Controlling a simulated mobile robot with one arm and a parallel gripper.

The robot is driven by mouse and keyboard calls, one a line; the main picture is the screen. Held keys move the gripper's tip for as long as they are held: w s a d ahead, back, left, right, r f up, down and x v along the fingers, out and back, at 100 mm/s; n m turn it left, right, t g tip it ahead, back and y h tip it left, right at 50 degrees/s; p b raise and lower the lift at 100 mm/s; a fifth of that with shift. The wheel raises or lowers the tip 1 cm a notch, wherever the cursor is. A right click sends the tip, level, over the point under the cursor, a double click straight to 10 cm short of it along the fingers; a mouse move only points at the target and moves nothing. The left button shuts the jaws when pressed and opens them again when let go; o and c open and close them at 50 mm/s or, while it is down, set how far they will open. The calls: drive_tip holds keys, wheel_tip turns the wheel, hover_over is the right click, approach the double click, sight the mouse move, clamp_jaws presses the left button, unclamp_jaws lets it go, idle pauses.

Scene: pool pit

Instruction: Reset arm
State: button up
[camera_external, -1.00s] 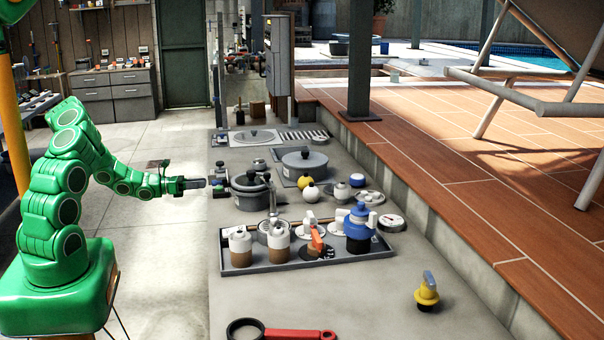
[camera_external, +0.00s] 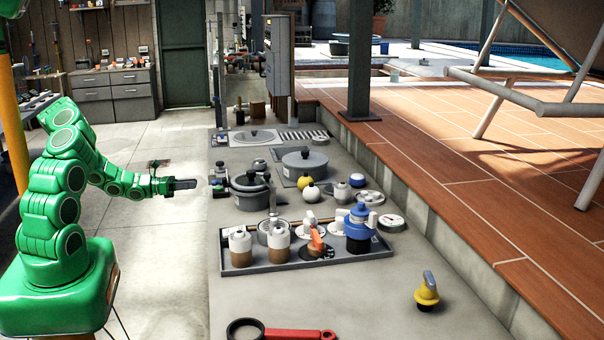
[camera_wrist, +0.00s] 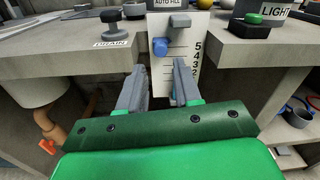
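My green arm reaches from the left in the external view. My gripper (camera_external: 190,184) is just left of the counter, near the dark lidded pot. In the wrist view my gripper (camera_wrist: 158,82) has its two grey fingers apart with nothing visible between them. Beyond the fingertips is a white panel (camera_wrist: 187,50) with a number scale and a blue knob (camera_wrist: 160,46), labelled auto fill. In the external view the fingertips look apart from the counter fittings.
The counter (camera_external: 300,300) carries a lidded pot (camera_external: 251,195), a tray (camera_external: 290,263) of valves and caps, a yellow fitting (camera_external: 427,291) and a red-handled tool (camera_external: 290,334). In the wrist view, a drain label (camera_wrist: 113,43) is at left. Open floor (camera_external: 165,260) lies left of the counter.

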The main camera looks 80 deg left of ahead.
drive_tip(key=w+d+r+m+g+h, duration=0.4)
drive_tip(key=w+d+r+m+h, duration=0.3)
drive_tip(key=w+d+r+m, duration=0.45)
drive_tip(key=w+d+r+m+g+h, duration=0.2)
drive_tip(key=w+d+r+m+g, duration=0.15)
drive_tip(key=d, duration=0.55)
drive_tip(key=w+d+r+m+g+h, duration=0.1)
drive_tip(key=w+d+r+m+g, duration=0.15)
drive_tip(key=d+m, duration=0.45)
drive_tip(key=s+d+r+m+g+y, duration=0.1)
drive_tip(key=s+d+r+m+g, duration=0.15)
drive_tip(key=d, duration=0.85)
drive_tip(key=s+d+r+m+g+y, duration=0.1)
drive_tip(key=d+r+m+g, duration=0.2)
drive_tip(key=d, duration=0.8)
drive_tip(key=s+d+r+m+y, duration=0.4)
drive_tip(key=s+d+m+y, duration=0.2)
drive_tip(key=s+d+m, duration=0.4)
drive_tip(key=s+a+f+g+y, duration=0.1)
drive_tip(key=s+a, duration=0.3)
drive_tip(key=s, duration=0.6)
drive_tip(key=s+a+f+g+y, duration=0.1)
drive_tip(key=s+a+f+g, duration=0.2)
drive_tip(key=s, duration=0.7)
drive_tip(key=shift+a+f+y, duration=0.15)
drive_tip(key=shift+a+y, duration=0.15)
drive_tip(key=shift+a, duration=0.05)
